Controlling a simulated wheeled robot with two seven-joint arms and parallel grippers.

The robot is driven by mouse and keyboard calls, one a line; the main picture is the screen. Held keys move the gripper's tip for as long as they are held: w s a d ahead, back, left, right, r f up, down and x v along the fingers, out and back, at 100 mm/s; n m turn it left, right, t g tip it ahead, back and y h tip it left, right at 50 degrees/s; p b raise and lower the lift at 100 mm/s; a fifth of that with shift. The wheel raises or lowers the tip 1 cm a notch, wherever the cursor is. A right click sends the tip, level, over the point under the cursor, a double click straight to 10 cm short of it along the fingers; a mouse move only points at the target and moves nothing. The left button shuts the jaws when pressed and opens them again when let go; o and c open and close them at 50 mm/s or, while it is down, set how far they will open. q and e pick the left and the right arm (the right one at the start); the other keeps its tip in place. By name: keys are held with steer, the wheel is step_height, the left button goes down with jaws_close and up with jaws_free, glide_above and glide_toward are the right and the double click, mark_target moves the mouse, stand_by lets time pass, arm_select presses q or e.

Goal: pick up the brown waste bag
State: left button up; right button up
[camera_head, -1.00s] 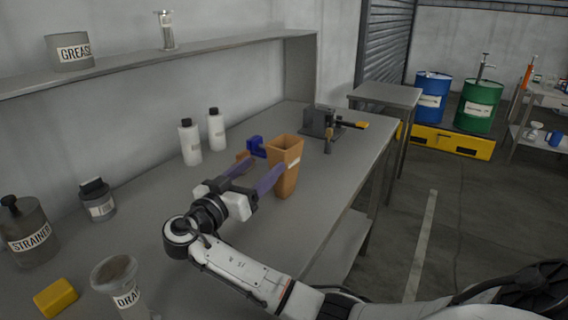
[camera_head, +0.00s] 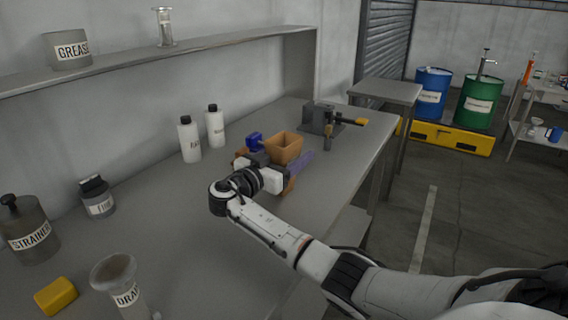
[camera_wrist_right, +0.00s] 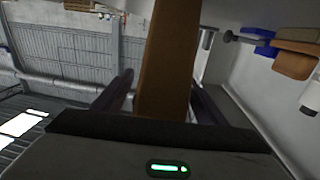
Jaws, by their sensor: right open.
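The brown waste bag (camera_head: 285,146) stands upright and open-topped on the grey workbench (camera_head: 190,240). My right gripper (camera_head: 292,163) is at the bag, with its purple fingers open and one on either side of it. The gripper hides much of the bag's lower part in the head view. In the right wrist view the bag (camera_wrist_right: 166,65) rises between the two dark fingers, and small gaps seem to show beside it. My left gripper is not in view.
Two white bottles (camera_head: 189,140) stand behind the gripper. A blue object (camera_head: 254,141) and a brown block (camera_head: 241,153) lie close to the bag's left. A grey vise-like fixture (camera_head: 322,120) stands beyond it. Several labelled containers and a yellow block (camera_head: 56,297) are at the near left.

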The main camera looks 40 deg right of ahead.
steer(key=shift+w+d, duration=0.1)
steer(key=shift+d, duration=0.5)
steer(key=c, duration=1.1)
